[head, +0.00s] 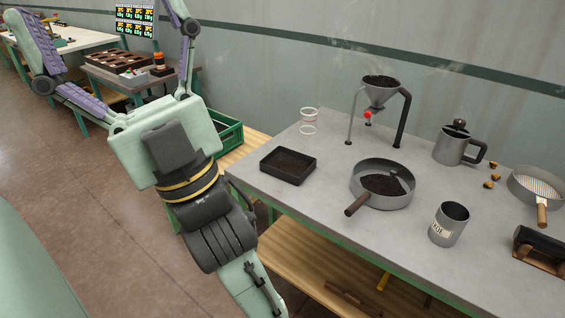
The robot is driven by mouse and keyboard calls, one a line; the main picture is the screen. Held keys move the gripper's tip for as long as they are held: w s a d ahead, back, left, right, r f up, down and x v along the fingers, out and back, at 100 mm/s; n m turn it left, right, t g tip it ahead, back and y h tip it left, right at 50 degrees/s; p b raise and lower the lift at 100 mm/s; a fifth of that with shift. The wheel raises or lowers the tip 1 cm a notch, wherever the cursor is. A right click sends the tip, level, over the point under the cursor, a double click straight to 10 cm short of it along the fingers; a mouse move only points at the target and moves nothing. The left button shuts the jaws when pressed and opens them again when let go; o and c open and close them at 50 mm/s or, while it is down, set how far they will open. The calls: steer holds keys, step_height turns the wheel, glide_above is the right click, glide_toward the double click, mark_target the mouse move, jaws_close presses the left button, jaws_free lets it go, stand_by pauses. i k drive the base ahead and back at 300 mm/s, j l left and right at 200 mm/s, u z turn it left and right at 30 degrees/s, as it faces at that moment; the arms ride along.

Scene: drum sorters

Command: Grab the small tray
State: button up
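The small tray (281,173) is a shallow black rectangular tray holding dark grounds or soil. It sits flat near the left end of the grey table in the head view. My gripper (100,22) is large in the left of the view, to the left of the tray and apart from it. The fingertips are at or near the top edge of the view.
On the grey table (330,225), a round grey pan (392,200) lies right of the tray. A funnel stand (382,95), white rings (308,129), a lidded jug (455,143), a metal cup (449,224) and a sieve (535,188) stand around. A green crate (230,140) is beyond the table's left end.

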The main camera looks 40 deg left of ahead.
mark_target(290, 165)
steer(key=u, duration=0.65)
steer(key=i, duration=0.9)
